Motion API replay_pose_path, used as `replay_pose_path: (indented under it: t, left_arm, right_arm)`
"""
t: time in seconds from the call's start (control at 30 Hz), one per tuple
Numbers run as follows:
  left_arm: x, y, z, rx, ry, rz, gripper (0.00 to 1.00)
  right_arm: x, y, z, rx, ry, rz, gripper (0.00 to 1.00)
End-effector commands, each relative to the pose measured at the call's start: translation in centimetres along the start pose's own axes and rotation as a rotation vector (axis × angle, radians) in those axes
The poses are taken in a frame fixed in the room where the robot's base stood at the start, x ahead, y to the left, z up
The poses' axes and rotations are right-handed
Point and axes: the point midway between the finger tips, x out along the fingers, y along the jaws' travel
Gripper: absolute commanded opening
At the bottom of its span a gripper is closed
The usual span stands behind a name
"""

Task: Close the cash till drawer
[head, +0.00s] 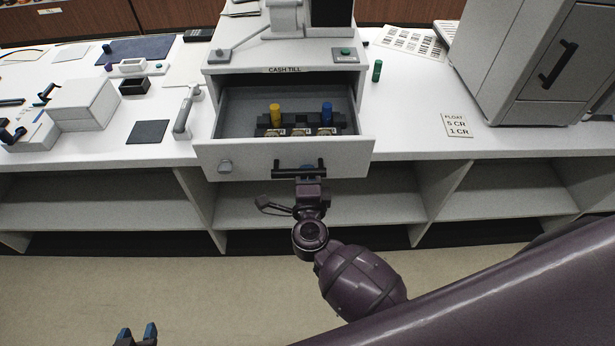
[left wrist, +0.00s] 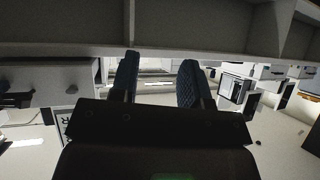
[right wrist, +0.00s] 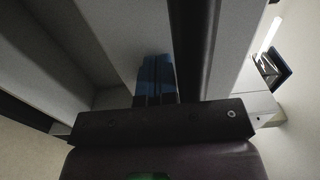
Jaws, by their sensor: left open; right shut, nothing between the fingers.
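The cash till (head: 285,70) stands on the white counter, and its drawer (head: 245,159) is pulled out toward me. Inside the drawer is a black tray with a yellow roll (head: 275,115), a blue roll (head: 326,114) and banknotes. A black bar handle (head: 299,168) is on the drawer front, with a round lock (head: 225,166) to its left. My right gripper (head: 308,174) is shut and empty at the drawer front by the handle; its blue fingertips show in the right wrist view (right wrist: 156,78) beside the dark bar. I cannot tell if they touch. My left gripper (head: 136,336) is open, low and far from the till.
Open shelves (head: 310,205) run below the counter. A grey cabinet (head: 535,65) stands at the right, near a float card (head: 458,125). A green roll (head: 377,70) stands right of the till. White boxes (head: 83,103) and a dark mat (head: 148,132) lie left.

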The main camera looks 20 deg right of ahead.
Motion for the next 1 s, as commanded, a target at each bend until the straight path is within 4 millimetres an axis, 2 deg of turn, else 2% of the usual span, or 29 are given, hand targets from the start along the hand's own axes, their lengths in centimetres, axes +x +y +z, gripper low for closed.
replay_pose_path:
  t: [0.27, 0.47, 0.7, 0.83, 1.0]
  left_arm:
    - [-0.2, 0.0, 0.1, -0.001, -0.003, -0.001, 0.43]
    - [-0.1, 0.0, 0.8, -0.001, -0.012, -0.001, 0.43]
    - [0.6, 0.2, 2.6, 0.000, -0.031, 0.001, 0.43]
    - [0.9, 0.3, 3.0, 0.000, -0.037, 0.003, 0.43]
    - [1.6, 0.5, 2.3, 0.003, -0.017, 0.008, 0.43]
  right_arm:
    - [5.7, -0.2, 0.1, 0.002, 0.001, -0.002, 0.00]
    - [11.3, 0.0, 0.1, 0.002, 0.000, -0.001, 0.00]
    - [17.6, 0.3, 0.1, 0.001, 0.000, 0.001, 0.00]
    - [20.3, 0.4, 0.1, 0.000, 0.000, 0.003, 0.00]
    - [23.0, 0.3, 0.1, 0.001, 0.000, 0.003, 0.00]
